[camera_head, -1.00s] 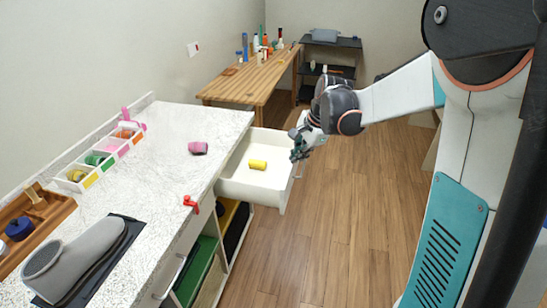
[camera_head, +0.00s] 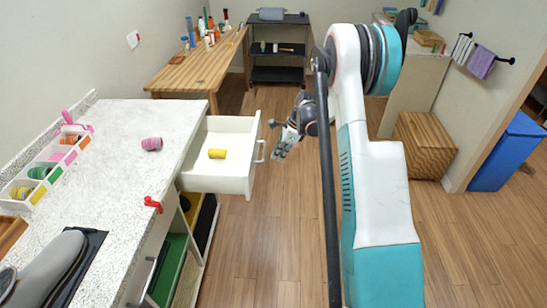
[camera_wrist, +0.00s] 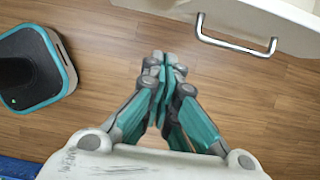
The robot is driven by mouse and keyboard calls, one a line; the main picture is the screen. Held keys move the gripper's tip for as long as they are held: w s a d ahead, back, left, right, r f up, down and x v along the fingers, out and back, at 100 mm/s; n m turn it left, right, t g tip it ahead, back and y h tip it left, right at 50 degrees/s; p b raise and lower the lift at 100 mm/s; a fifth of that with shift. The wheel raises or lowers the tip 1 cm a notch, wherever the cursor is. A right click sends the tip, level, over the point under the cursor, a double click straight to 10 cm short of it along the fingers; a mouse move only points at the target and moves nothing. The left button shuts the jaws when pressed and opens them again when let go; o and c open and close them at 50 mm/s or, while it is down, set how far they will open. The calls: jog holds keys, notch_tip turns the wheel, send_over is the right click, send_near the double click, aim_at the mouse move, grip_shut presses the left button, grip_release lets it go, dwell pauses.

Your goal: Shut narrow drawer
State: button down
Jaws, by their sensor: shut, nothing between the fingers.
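The white drawer (camera_head: 238,180) is pulled out from the right side of the speckled white counter. A yellow roll (camera_head: 217,154) lies inside it. The drawer has a metal handle (camera_head: 260,151) on its front, which also shows at the top of the wrist view (camera_wrist: 236,46). My gripper (camera_head: 277,154) is to the right of the drawer front, apart from the handle. In the wrist view my gripper (camera_wrist: 166,60) is shut with its fingertips together and empty, over the wooden floor, below and left of the handle.
A pink roll (camera_head: 152,144) and a red clamp-like item (camera_head: 153,204) lie on the counter (camera_head: 150,115). Open shelves with a green bin (camera_head: 168,268) are below. A wooden table (camera_head: 190,75) stands behind. My base shows in the wrist view.

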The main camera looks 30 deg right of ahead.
jog(key=w+a+f+b, duration=0.3)
jog(key=w+a+f, duration=0.1)
jog(key=a+f, duration=0.2)
jog(key=shift+f, duration=0.7)
jog(key=w+a, duration=0.5)
jog(key=a, duration=0.3)
jog(key=w+a+b, duration=0.1)
jog(key=w+a, duration=0.5)
jog(key=a, duration=0.2)
jog(key=w+a, duration=0.5)
jog(key=a, duration=0.3)
jog(key=shift+w+b, duration=0.2)
jog(key=shift+b, duration=0.1)
jog(key=shift+a, duration=0.1)
